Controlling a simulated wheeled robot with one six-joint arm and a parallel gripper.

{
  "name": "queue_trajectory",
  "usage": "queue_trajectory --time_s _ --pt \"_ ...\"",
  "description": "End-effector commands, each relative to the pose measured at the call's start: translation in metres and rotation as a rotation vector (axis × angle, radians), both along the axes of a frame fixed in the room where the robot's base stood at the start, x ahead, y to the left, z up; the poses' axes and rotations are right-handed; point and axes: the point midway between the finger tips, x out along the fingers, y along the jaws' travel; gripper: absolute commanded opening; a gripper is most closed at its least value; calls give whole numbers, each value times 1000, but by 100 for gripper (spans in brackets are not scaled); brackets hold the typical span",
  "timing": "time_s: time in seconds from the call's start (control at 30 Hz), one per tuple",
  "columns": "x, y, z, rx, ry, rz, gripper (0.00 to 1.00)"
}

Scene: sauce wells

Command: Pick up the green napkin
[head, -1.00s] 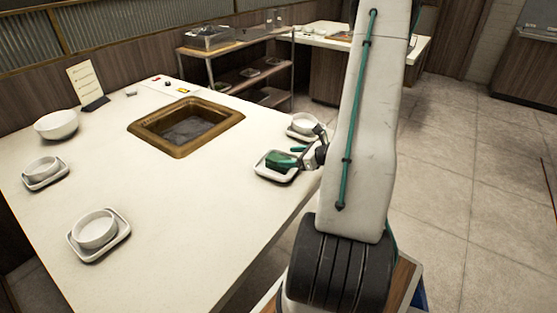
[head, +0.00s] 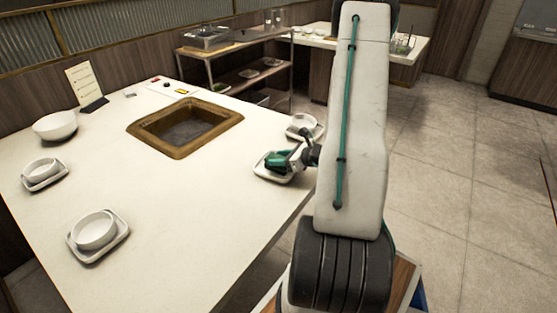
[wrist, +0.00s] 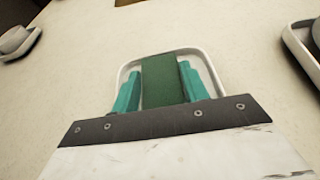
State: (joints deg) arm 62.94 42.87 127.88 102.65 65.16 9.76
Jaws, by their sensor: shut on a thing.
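The green napkin (wrist: 163,80) lies between the two teal fingers of my gripper (wrist: 160,88) in the wrist view, with a finger against each side. A white tray (wrist: 209,68) shows beneath and around it. In the head view my gripper (head: 277,161) is at the tray (head: 262,172) by the table's right edge, and the napkin is mostly hidden by the gripper there. I cannot tell whether the napkin is clear of the tray.
A tray with a white bowl (head: 301,121) stands just behind the gripper. Two more bowls on trays (head: 94,229) (head: 41,170) and a large bowl (head: 55,125) stand at the left. A brown-framed square well (head: 150,140) is sunk in the table. The table's middle front is clear.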

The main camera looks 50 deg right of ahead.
Motion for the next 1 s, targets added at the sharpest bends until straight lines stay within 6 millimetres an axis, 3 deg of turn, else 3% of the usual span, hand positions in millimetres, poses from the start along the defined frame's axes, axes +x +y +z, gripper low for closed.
queue_trajectory --time_s 0.27,0.47,1.0 --pt "0 0 12 -2 0 0 23" --pt "0 0 39 -4 -2 1 23" --pt "-132 19 48 0 0 -5 23"
